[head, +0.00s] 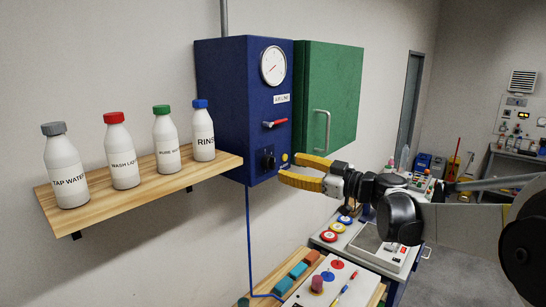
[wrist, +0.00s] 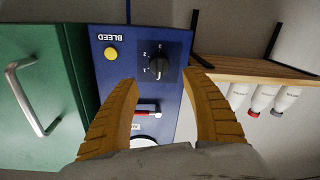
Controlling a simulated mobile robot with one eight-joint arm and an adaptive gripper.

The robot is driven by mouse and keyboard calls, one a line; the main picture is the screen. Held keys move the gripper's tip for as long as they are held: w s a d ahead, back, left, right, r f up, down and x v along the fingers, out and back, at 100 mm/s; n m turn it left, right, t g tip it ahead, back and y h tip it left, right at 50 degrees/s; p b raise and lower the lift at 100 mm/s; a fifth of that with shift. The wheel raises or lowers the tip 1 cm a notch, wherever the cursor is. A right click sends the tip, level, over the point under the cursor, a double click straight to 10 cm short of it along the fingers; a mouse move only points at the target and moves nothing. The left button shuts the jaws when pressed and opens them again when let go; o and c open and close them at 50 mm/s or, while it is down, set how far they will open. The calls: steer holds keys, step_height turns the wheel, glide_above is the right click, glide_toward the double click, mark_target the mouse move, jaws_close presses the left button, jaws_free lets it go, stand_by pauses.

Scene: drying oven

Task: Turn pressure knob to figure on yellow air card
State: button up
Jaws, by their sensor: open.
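The black pressure knob (head: 268,159) is on the front of the blue box (head: 225,80), low down. In the wrist view the same knob (wrist: 157,64) has a white pointer line and small figures around it, of which 1, 2 and 3 seem legible. My gripper (head: 289,168) is open and empty in front of the box's lower right part. In the wrist view its yellow fingers (wrist: 161,76) are spread on either side of the knob, apart from it. I cannot make out a yellow air card. A round gauge (head: 273,66) is on the box; its reading is too small to tell.
A yellow button (wrist: 110,53) marked BLEED sits beside the knob. A red lever (head: 275,123) is above the knob in the head view. A green door (head: 328,85) with a handle stands at the right. A wooden shelf (head: 130,196) with several bottles is at the left.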

mark_target(272, 169)
steer(key=p+x, duration=0.1)
steer(key=x, duration=0.6)
steer(key=shift+w, duration=0.1)
steer(key=shift+d, duration=0.1)
steer(key=shift+c, duration=0.5)
steer(key=c, duration=1.1)
